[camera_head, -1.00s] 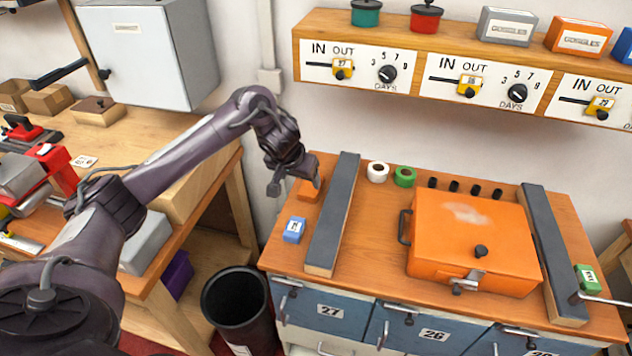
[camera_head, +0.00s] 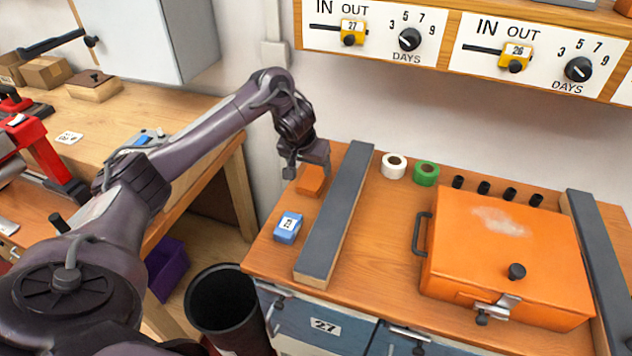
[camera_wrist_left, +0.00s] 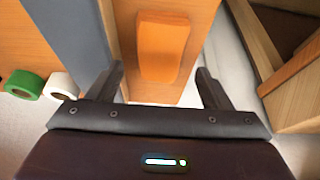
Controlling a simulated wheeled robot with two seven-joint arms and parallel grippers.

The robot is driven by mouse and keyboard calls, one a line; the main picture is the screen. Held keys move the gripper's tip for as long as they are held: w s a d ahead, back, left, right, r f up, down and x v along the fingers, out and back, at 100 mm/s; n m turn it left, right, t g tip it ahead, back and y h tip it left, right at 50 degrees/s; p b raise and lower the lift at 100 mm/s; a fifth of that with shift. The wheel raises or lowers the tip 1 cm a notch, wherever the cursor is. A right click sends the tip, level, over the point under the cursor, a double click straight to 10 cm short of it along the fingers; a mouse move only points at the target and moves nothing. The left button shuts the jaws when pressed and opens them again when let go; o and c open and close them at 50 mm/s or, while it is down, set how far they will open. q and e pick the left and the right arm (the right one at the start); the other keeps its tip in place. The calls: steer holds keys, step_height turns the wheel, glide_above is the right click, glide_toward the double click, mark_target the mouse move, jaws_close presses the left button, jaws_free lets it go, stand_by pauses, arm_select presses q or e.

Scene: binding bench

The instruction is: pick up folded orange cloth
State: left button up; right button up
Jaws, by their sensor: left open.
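The folded orange cloth (camera_head: 312,181) lies flat on the wooden bench top near its back left corner, left of a long grey-topped bar. My left gripper (camera_head: 306,171) is just above and behind it, partly covering its far end in the head view. In the left wrist view the cloth (camera_wrist_left: 163,46) lies ahead, roughly in line with the space between the two spread fingers (camera_wrist_left: 160,88). The fingers are open and empty, and no contact with the cloth shows. My right gripper is not in view.
The grey-topped bar (camera_head: 338,215) runs close beside the cloth. A blue labelled block (camera_head: 288,227) sits in front of it. White (camera_head: 394,166) and green (camera_head: 426,173) tape rolls and an orange case (camera_head: 505,255) stand to the right. A black bin (camera_head: 230,310) is below the bench's left edge.

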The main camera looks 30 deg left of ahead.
arm_select(q)
steer(key=shift+f, duration=0.55)
steer(key=x, duration=0.4)
steer(key=shift+f, duration=0.35)
steer(key=shift+r, duration=0.1)
steer(key=c, duration=0.7)
steer(key=shift+c, duration=0.2)
step_height(320, 180, up, 8)
steer(key=shift+f+p, duration=0.1)
steer(key=shift+p, duration=0.65)
step_height(320, 180, up, 12)
steer(key=p, duration=0.7)
glide_above(312, 179)
steer(key=shift+s+d, duration=0.1)
steer(key=shift+s, duration=0.15)
